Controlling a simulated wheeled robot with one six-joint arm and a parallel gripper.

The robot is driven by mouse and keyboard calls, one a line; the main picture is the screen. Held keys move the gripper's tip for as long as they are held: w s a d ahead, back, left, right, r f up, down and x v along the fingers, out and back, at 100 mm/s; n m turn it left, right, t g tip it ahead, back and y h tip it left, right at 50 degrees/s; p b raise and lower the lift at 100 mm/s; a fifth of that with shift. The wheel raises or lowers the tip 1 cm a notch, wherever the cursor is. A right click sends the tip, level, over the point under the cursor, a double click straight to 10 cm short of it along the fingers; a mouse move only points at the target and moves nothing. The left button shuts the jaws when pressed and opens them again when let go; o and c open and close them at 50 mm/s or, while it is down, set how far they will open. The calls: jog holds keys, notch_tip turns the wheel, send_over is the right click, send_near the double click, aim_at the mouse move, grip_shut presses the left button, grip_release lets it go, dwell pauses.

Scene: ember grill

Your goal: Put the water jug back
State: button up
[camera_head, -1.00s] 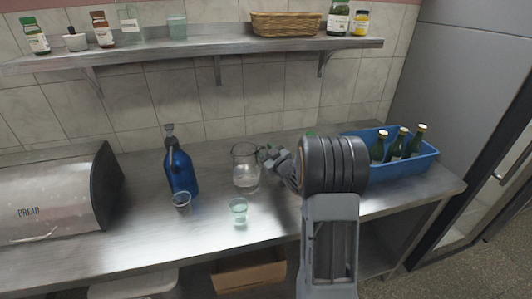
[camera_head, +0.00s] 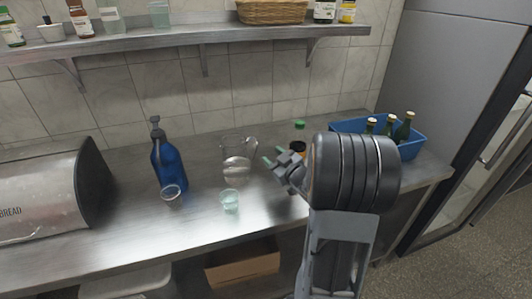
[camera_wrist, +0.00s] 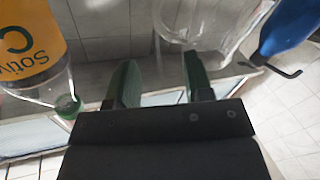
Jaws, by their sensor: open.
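The water jug (camera_head: 237,173) is clear glass with some water in it. It stands upright on the steel counter, right of the blue bottle, with its handle toward my gripper. My gripper (camera_head: 273,161) is open and empty, just right of the jug and apart from it in the head view. In the wrist view, the two green fingers of my gripper (camera_wrist: 158,85) are spread with nothing between them. The jug (camera_wrist: 203,22) shows there beyond the fingertips, cut off by the top edge.
A blue pump bottle (camera_head: 169,165) stands left of the jug. A grey glass (camera_head: 171,193) and a teal glass (camera_head: 230,202) stand in front. An orange-labelled bottle (camera_wrist: 30,45) is close beside my gripper. A blue crate (camera_head: 412,150) holds green bottles. The wall shelf (camera_head: 180,42) hangs above.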

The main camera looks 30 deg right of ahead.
jog(key=s+a+f+m+g+h, duration=0.1)
jog(key=s+a+m+g, duration=0.4)
jog(key=s+a+g, duration=0.9)
jog(key=s+a+h, duration=0.1)
jog(key=s+a, duration=0.2)
jog(key=s, duration=0.1)
jog(key=shift+s+a, duration=0.25)
jog(key=shift+s, duration=0.05)
jog(key=shift+f, duration=0.1)
